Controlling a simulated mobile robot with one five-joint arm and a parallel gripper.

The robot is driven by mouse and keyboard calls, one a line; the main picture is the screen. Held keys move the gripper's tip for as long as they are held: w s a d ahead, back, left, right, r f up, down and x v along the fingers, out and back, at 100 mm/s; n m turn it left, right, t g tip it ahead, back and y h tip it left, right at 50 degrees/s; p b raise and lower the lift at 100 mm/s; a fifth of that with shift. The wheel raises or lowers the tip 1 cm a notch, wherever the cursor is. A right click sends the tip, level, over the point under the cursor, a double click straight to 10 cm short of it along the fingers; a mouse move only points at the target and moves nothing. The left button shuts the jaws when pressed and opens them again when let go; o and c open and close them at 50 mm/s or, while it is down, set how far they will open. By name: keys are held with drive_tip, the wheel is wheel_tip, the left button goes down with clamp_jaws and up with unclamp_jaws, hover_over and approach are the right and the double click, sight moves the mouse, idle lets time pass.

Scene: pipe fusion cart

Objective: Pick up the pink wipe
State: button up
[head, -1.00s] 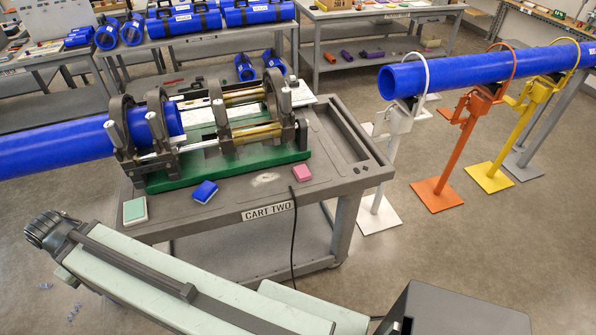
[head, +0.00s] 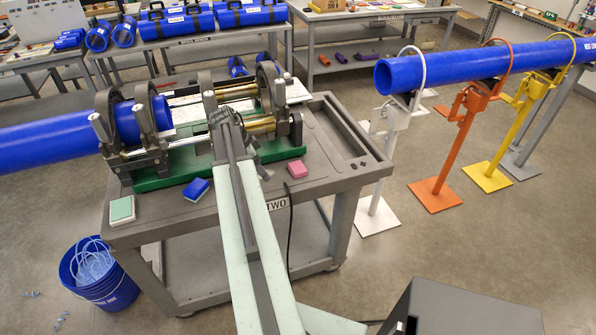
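The pink wipe (head: 297,169) is a small block lying on the grey top of the cart (head: 330,203), near its front edge and right of the middle. It is in full view and nothing touches it. My arm reaches forward over the cart, and its far end is left of the pink wipe, in front of the pipe clamps.
A blue block (head: 196,189) and a pale green and white pad (head: 122,210) lie left of my arm on the cart. The clamp machine (head: 150,125) holds a blue pipe (head: 45,147) behind them. A blue bucket (head: 98,275) stands on the floor at left.

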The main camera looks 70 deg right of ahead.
hover_over(297, 167)
drive_tip(key=w+a, duration=0.2)
drive_tip(key=shift+w, duration=0.1)
drive_tip(key=b+x, duration=0.5)
drive_tip(key=shift+d+f, duration=0.1)
drive_tip(key=shift+f, duration=0.1)
drive_tip(key=shift+r, duration=0.2)
drive_tip(key=c, duration=1.1)
